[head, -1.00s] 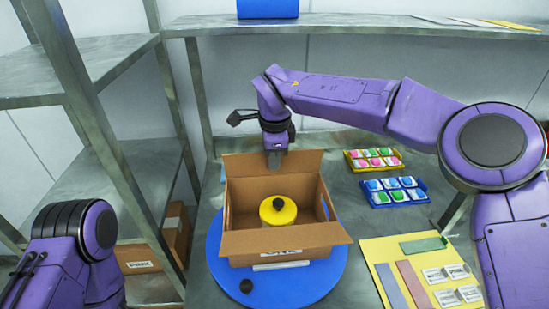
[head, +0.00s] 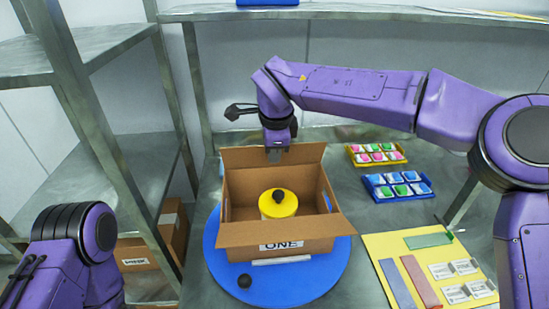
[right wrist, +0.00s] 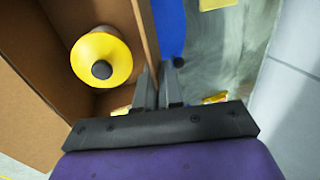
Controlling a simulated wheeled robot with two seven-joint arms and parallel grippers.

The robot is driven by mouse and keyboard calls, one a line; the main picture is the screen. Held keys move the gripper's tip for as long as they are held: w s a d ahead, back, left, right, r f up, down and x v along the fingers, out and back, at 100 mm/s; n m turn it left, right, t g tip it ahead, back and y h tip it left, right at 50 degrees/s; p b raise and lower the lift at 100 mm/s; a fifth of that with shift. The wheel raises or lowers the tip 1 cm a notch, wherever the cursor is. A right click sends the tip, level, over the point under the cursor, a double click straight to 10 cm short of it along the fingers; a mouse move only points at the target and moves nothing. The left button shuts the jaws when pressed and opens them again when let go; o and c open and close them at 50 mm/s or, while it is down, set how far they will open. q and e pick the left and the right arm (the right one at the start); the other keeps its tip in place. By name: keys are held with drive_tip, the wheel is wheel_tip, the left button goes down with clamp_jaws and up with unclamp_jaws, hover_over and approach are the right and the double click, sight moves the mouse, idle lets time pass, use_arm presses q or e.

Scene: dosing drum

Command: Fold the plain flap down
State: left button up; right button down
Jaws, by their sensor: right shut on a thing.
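An open brown cardboard box (head: 240,245) stands on a blue round turntable (head: 325,285). Its far flap (head: 240,158) is plain brown and stands up and tilts back. Its near flap (head: 285,232) hangs outward above a label reading ONE. A yellow drum (head: 288,208) with a black knob sits in the box, and it also shows in the right wrist view (right wrist: 90,50). My right gripper (head: 279,158) is at the middle of the far flap, pointing down. In the right wrist view its fingers (right wrist: 158,85) are close together on the cardboard edge. My left gripper is out of view.
A yellow tray (head: 388,160) and a blue tray (head: 370,188) of coloured pieces stand right of the box. A yellow mat (head: 395,245) with strips and cards lies at front right. A black knob (head: 244,281) is on the turntable's front. Metal shelving stands at left.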

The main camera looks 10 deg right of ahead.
drive_tip(key=t+b, duration=0.1)
drive_tip(key=b, duration=0.1)
drive_tip(key=s+f+t+b, duration=0.1)
drive_tip(key=b, duration=0.1)
drive_tip(key=s+t+b, duration=0.1)
drive_tip(key=t+b, duration=0.1)
drive_tip(key=b, duration=0.1)
drive_tip(key=shift+f, duration=0.3)
drive_tip(key=shift+s+t+b, duration=0.2)
drive_tip(key=shift+t+b, duration=0.5)
drive_tip(key=shift+b, duration=0.25)
drive_tip(key=c, duration=1.3)
unclamp_jaws()
drive_tip(key=shift+c, duration=0.2)
drive_tip(key=shift+r, duration=0.15)
drive_tip(key=v, duration=1)
drive_tip(key=shift+s, duration=0.25)
drive_tip(key=shift+r, duration=0.1)
drive_tip(key=shift+c, duration=0.3)
